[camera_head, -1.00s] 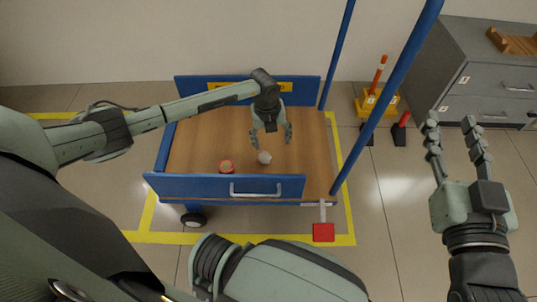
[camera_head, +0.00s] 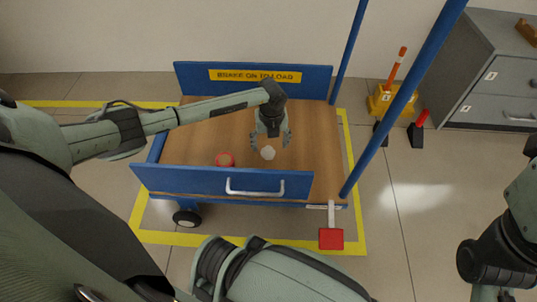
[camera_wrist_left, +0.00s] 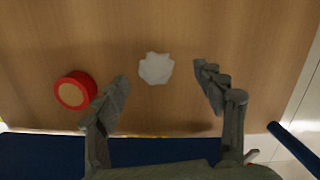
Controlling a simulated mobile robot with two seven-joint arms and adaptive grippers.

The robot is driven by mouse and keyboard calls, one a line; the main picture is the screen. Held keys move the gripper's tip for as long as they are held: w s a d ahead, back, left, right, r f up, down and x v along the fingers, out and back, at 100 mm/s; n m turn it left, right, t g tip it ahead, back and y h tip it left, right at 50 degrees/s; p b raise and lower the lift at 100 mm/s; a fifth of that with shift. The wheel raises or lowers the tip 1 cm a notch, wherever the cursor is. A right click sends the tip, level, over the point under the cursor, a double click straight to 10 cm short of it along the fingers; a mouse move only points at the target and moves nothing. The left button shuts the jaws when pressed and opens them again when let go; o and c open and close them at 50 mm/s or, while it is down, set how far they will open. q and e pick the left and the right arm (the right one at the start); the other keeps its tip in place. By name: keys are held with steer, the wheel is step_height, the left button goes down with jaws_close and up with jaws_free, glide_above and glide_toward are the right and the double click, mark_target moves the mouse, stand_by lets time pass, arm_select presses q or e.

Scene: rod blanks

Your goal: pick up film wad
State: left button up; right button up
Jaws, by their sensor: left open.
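The film wad is a small crumpled white lump (camera_head: 268,153) lying on the wooden deck of a blue cart (camera_head: 215,182). It also shows in the left wrist view (camera_wrist_left: 156,68), a little beyond and between my fingertips. My left gripper (camera_head: 271,143) points down over the deck, just behind the wad in the head view. In the left wrist view my left gripper (camera_wrist_left: 164,80) is open, with one finger on each side of the wad and nothing held. My right arm is at the right edge of the head view, its gripper out of the picture.
A red-rimmed round roll (camera_head: 225,159) lies on the deck left of the wad; it also shows in the left wrist view (camera_wrist_left: 74,91). Blue end panels and blue posts (camera_head: 405,95) bound the cart. A grey drawer cabinet (camera_head: 495,85) and a yellow-based orange post (camera_head: 391,97) stand to the right.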

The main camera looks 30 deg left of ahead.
mark_target(268, 150)
arm_select(q)
steer(key=f, duration=0.2)
steer(key=f+b, duration=0.1)
steer(key=f, duration=0.1)
steer(key=shift+s+a+f, duration=0.15)
steer(key=shift+a+f, duration=0.05)
steer(key=shift+f, duration=0.05)
steer(key=shift+c, duration=0.2)
steer(key=c, duration=0.8)
